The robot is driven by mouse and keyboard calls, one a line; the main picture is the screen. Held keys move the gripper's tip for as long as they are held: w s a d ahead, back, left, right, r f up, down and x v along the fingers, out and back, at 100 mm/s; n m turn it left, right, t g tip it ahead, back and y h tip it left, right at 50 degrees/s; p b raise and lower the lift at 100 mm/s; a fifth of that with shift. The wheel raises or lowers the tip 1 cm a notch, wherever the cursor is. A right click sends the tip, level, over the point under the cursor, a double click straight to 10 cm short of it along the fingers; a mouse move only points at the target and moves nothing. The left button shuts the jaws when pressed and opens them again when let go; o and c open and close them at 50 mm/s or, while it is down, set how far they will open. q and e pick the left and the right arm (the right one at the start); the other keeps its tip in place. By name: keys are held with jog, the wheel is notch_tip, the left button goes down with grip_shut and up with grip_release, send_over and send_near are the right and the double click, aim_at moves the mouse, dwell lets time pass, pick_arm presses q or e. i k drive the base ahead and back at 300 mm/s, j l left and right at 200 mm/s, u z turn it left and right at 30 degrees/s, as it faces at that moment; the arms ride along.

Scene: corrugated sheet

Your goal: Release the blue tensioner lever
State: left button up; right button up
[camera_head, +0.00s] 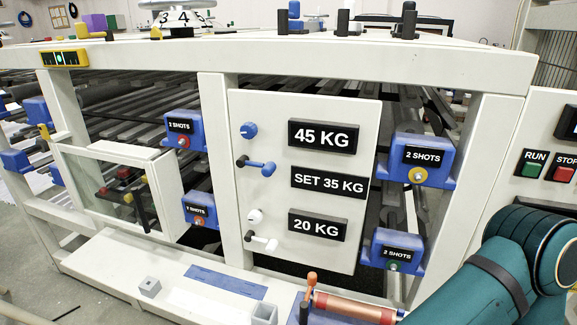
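The blue lever (256,164) is on the white panel (270,106), left of the "SET 35 KG" label (328,182). It lies roughly level, with a dark end at the left and a rounded blue end at the right. A blue knob (249,130) is above it, beside the "45 KG" label (325,136). A white knob (254,216) and a white lever (262,240) are below, near the "20 KG" label (316,226). Neither gripper shows. Only a teal link of my arm shows at the lower right, apart from the panel.
Blue "2 SHOTS" boxes (421,158) flank the panel. A white ledge (150,262) runs below, with a copper-coloured cylinder (352,308) and an orange-tipped lever (310,285) at the front. RUN and STOP buttons (563,174) are at the right. The space before the panel looks clear.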

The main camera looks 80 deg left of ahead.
aim_at(268, 169)
jog(key=u, duration=2.9)
